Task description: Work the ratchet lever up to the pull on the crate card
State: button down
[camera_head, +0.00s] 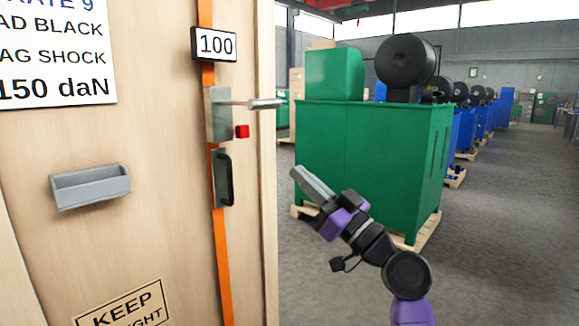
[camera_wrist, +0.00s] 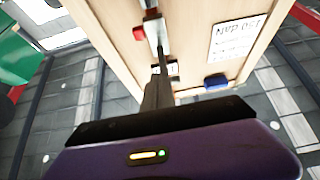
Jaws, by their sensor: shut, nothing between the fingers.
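The crate card (camera_head: 57,55) on the wooden crate is partly cut off; its last line reads 150 daN. A small display (camera_head: 214,44) on the orange strap (camera_head: 226,265) reads 100. Below it is the grey ratchet (camera_head: 219,115), with its lever (camera_head: 263,104) sticking out to the right, roughly level. My gripper (camera_head: 297,172) is shut and empty, to the right of the crate and below the lever, apart from it. In the wrist view my shut fingers (camera_wrist: 156,82) point toward the ratchet side of the crate.
A red block (camera_head: 242,131) sits beside the ratchet and a black handle (camera_head: 224,178) below it. A grey tray (camera_head: 90,187) is fixed on the crate face. A green machine (camera_head: 372,160) stands on a pallet behind my arm. Open floor lies to the right.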

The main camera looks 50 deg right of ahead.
jog(key=shift+v, duration=1.1)
jog(key=shift+r, duration=0.1)
dwell(0.9)
